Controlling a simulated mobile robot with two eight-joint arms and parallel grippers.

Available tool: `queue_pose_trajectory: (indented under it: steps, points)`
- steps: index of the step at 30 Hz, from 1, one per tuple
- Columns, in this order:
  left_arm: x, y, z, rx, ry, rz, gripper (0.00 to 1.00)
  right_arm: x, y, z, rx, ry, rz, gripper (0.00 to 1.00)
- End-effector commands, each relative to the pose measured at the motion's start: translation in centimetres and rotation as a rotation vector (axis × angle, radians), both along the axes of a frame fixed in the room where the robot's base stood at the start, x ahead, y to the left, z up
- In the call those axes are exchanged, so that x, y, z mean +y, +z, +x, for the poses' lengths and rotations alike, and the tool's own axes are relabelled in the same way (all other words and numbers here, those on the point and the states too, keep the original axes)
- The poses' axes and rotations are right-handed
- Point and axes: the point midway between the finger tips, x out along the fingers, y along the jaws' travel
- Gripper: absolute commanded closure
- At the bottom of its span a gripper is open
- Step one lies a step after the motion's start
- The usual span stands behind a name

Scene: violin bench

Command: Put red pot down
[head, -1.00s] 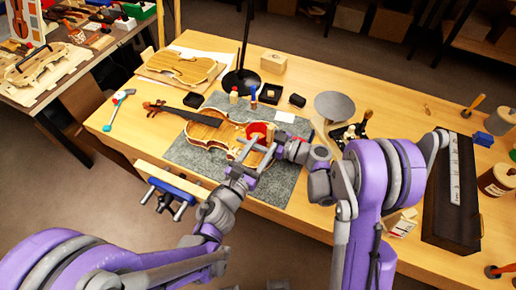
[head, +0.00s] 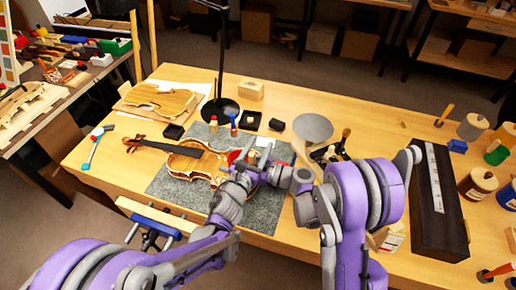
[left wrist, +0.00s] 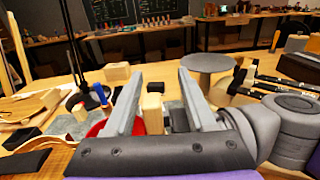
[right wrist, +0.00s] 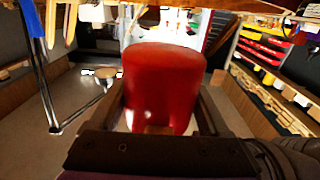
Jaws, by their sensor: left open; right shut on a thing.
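The red pot (head: 233,157) is above the lower body of the violin (head: 190,166), in the grip of my right gripper (head: 241,165). In the right wrist view the pot (right wrist: 165,85) fills the space between the fingers. Its underside and whatever is below it are hidden. My left gripper (head: 260,160) is open, just right of the pot. In the left wrist view its fingers (left wrist: 160,85) are spread, with a pale wooden piece (left wrist: 153,113) showing between them. The pot's red side (left wrist: 98,128) shows beyond the left finger there.
The violin lies on a grey mat (head: 262,215). Behind are a black lamp stand (head: 220,108), a wooden block (head: 251,90), small bottles and dark boxes. A grey round disc (head: 313,127) stands to the right. A blue clamp (head: 152,222) is at the front edge. Bare tabletop lies right of the disc.

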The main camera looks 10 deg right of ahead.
Motion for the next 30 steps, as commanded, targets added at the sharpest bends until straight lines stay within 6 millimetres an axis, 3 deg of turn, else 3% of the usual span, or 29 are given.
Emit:
queue_pose_trajectory:
  steps: [2,9,15,16,19,30]
  points:
    - [0.0,0.0,0.0,0.000,0.000,0.000,0.53,0.0,0.0,0.0,0.000,0.000,0.000,0.75]
    - [0.0,0.0,-0.1,0.000,-0.001,0.000,0.97,0.0,0.0,0.0,0.000,0.000,0.000,0.75]
    - [-0.1,0.0,-0.1,-0.002,-0.004,-0.001,1.00,0.1,0.0,0.0,0.000,0.001,0.000,0.75]
    - [-0.1,0.0,-0.1,-0.002,-0.004,-0.001,1.00,0.1,0.0,0.0,0.001,0.001,-0.001,0.18]
    - [-0.1,0.0,-0.1,-0.002,-0.004,-0.001,1.00,0.1,0.0,0.0,0.001,0.001,-0.001,0.00]
    - [0.0,0.0,-0.1,-0.001,-0.001,-0.001,1.00,-0.9,0.0,-0.6,-0.001,-0.001,-0.001,0.00]
